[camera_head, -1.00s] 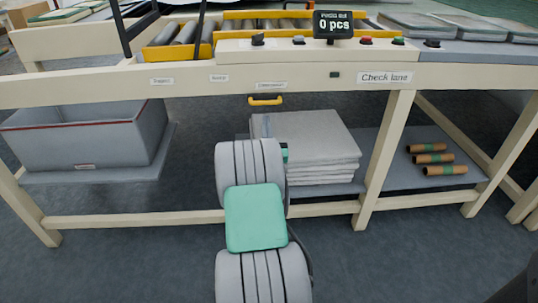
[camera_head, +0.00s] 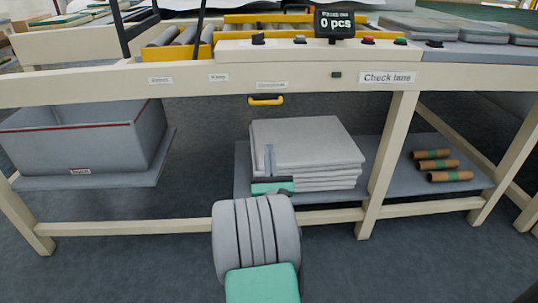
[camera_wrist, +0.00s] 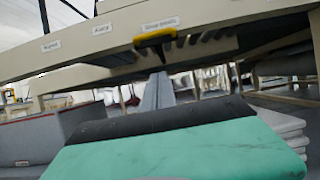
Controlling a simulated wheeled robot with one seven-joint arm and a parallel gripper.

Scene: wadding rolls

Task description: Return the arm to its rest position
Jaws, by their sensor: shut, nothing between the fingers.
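My arm rises from the bottom of the head view in grey ribbed links with green covers. My gripper (camera_head: 268,150) points up in front of the left edge of a stack of folded grey sheets on the lower shelf. Its grey fingers are shut with nothing between them. In the wrist view the shut fingers (camera_wrist: 160,78) point forward beyond my green wrist housing, below the bench front. Whether the gripper touches the stack cannot be told.
The bench front (camera_head: 215,85) has a yellow handle (camera_head: 266,100) above my gripper. The folded stack (camera_head: 315,145) lies on the lower shelf (camera_head: 400,175) with several brown rolls (camera_head: 435,164) at right. A grey bin (camera_head: 80,140) stands at left. Floor is clear between.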

